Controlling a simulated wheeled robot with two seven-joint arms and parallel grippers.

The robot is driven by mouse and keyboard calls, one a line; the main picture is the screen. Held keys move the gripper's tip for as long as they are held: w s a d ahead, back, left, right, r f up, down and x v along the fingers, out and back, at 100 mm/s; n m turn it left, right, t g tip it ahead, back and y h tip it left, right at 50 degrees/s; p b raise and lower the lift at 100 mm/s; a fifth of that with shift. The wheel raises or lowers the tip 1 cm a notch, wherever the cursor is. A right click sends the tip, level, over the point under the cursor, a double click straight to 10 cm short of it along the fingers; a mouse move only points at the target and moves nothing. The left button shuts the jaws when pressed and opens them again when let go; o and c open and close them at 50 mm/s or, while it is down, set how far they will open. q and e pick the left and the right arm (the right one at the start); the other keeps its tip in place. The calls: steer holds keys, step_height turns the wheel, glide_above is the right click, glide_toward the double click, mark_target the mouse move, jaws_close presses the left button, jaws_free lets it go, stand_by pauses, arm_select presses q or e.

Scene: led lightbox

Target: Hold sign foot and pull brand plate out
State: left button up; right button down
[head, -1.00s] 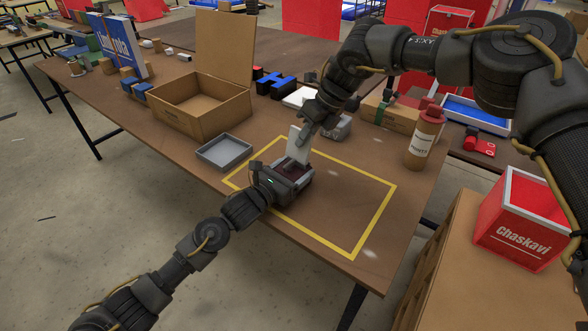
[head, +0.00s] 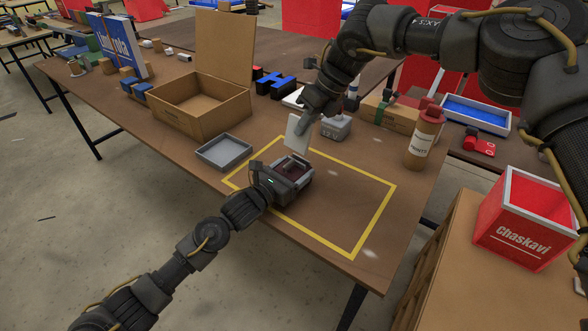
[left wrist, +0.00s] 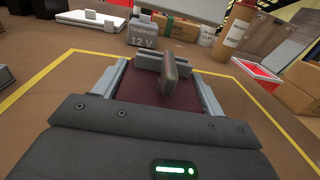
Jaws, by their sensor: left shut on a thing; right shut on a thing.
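The sign foot (head: 297,169) is a grey and dark red block inside the yellow outline on the table. It also shows in the left wrist view (left wrist: 140,84), with an empty grey slot at its far end. My left gripper (head: 283,183) is shut on the foot from the near left side. The brand plate (head: 296,134) is a thin pale plate, tilted, and hangs above the foot. In the left wrist view a gap shows between the plate (left wrist: 190,8) and the slot. My right gripper (head: 308,116) is shut on the plate's upper part.
A grey power block (head: 337,126) marked 12 V stands just behind. A shallow grey tray (head: 223,151) and an open cardboard box (head: 188,110) lie to the left. A brown bottle (head: 423,139) stands right. The right half of the yellow outline (head: 372,223) is clear.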

arm_select(q)
steer(key=shift+f, duration=0.1)
arm_select(e)
steer(key=shift+r, duration=1.1)
arm_select(q)
steer(key=o, duration=1.2)
steer(key=shift+o, duration=0.2)
steer(key=v, duration=1.2)
